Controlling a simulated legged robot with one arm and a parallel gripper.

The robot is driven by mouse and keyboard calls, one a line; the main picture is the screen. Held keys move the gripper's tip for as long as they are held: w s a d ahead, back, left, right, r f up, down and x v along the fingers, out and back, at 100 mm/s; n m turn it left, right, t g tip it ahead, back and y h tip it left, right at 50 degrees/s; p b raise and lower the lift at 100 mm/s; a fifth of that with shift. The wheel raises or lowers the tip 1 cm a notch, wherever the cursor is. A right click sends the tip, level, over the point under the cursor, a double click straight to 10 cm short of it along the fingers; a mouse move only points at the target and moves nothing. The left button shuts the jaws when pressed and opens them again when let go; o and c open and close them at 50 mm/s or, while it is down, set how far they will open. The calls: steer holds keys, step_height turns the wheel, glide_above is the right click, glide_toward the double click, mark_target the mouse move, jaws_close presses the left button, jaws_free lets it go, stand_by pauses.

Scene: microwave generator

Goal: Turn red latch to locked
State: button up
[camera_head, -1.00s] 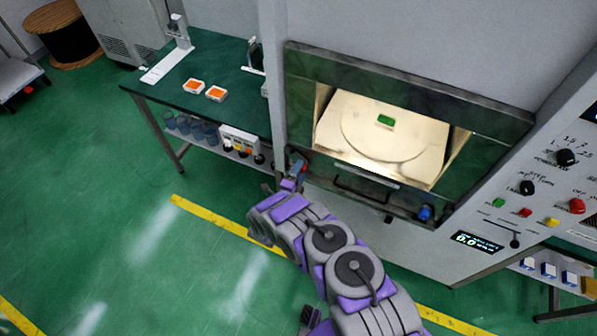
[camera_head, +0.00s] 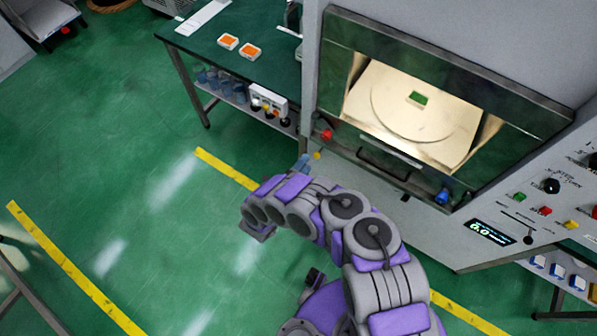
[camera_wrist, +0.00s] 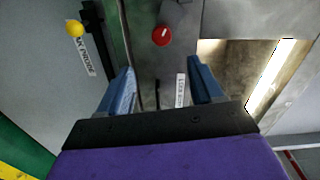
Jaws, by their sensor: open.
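The red latch (camera_head: 327,135) is a small round-ended knob at the lower left corner of the microwave's front. It also shows in the wrist view (camera_wrist: 162,36), ahead of the fingers and above the gap between them. My gripper (camera_head: 303,163) is a little below and left of the latch, apart from it. In the wrist view my gripper (camera_wrist: 164,84) has its blue fingers spread with nothing between them. A small white label (camera_wrist: 181,90) shows between the fingers, its text too small to read surely. The latch's exact angle is hard to tell.
A blue latch (camera_head: 442,197) is at the front's lower right, with a dark handle (camera_head: 384,168) between. A green block (camera_head: 418,98) lies inside the lit chamber. A yellow knob (camera_wrist: 74,28) is left of the red latch. A green table (camera_head: 262,68) stands left; floor is clear.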

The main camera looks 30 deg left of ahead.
steer(key=shift+s, duration=1.7)
steer(key=shift+a+f, duration=0.1)
